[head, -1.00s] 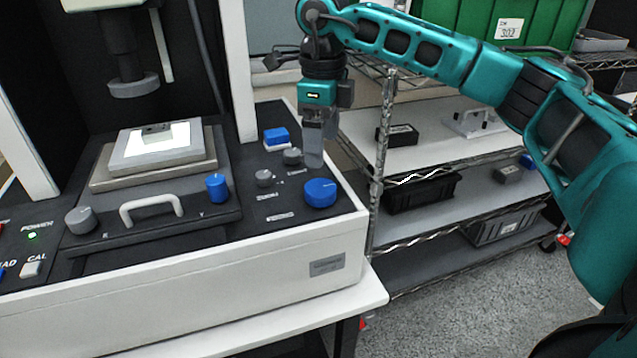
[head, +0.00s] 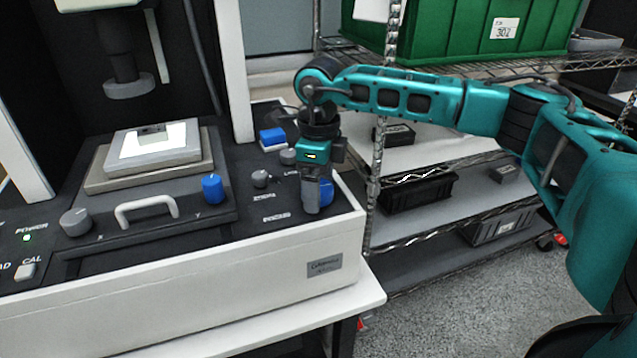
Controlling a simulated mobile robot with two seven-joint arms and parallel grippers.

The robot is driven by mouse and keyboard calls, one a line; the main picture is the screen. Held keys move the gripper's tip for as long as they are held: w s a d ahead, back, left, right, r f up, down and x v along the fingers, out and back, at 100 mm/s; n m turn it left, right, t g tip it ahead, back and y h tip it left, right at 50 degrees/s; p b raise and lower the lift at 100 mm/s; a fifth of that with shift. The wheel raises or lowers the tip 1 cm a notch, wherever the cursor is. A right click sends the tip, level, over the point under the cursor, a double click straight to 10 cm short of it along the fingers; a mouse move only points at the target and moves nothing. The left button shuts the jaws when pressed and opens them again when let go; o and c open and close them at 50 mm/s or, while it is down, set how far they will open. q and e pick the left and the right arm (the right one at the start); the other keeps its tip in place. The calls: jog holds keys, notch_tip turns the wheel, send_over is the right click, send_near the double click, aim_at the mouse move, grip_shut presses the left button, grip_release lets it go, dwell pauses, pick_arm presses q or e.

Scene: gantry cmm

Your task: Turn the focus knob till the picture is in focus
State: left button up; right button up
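The large blue focus knob (head: 327,190) sits at the right end of the machine's dark control deck, with a label to its left that appears to read FOCUS. My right gripper (head: 312,208) points down at the knob, and its grey fingers cover the knob's left part. The fingers overlap in this view, so I cannot tell whether they are open or shut, or whether they touch the knob. My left gripper is not in view. No screen with a picture is in view.
Grey knobs (head: 260,178) and a blue block-shaped control (head: 272,138) sit close behind and left of the gripper. The stage (head: 205,166) with a bright plate stands left under the lens column (head: 128,86). A wire rack (head: 376,165) with bins stands at right.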

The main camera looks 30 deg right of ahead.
jog(key=c, duration=0.9)
jog(key=shift+m, duration=0.4)
jog(key=shift+a+m+p, duration=0.1)
jog(key=shift+m+p, duration=0.4)
jog(key=shift+m, duration=2.2)
jog(key=o, duration=1.1)
notch_tip(320, 180, up, 13)
